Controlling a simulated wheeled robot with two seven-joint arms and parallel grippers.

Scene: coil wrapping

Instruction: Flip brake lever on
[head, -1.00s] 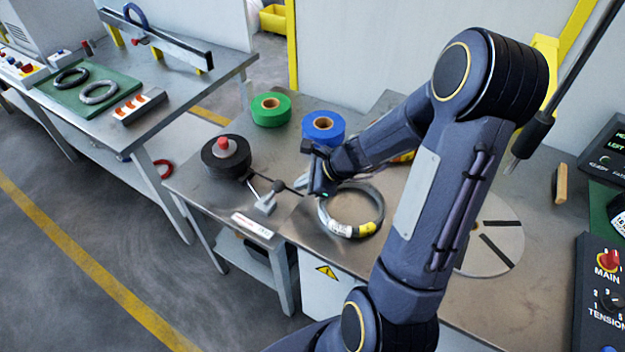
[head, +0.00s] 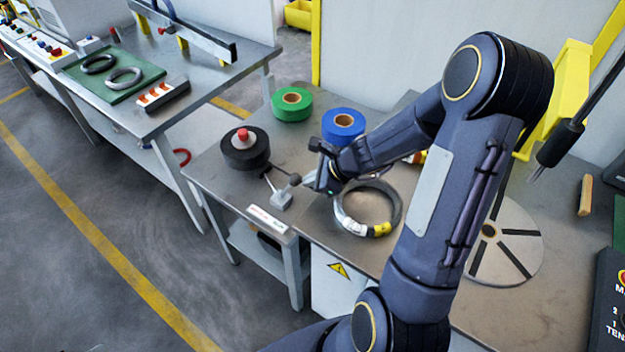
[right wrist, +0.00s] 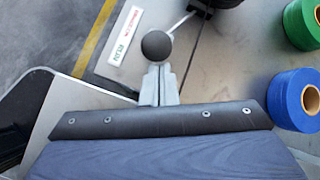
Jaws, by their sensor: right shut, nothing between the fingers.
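My right gripper (head: 309,182) is just right of the knob. In the right wrist view its closed grey fingers (right wrist: 159,84) point at the knob with nothing between them. I cannot tell whether they touch it. A white label (head: 267,220) with red and green print lies beside the lever. My left gripper is out of view.
A black roll (head: 245,149) with a red knob stands behind the lever. Green (head: 292,104) and blue (head: 343,126) tape rolls stand farther back. A wrapped ring (head: 367,208) lies right of the gripper, near my forearm. A slotted disc (head: 507,243) is at right.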

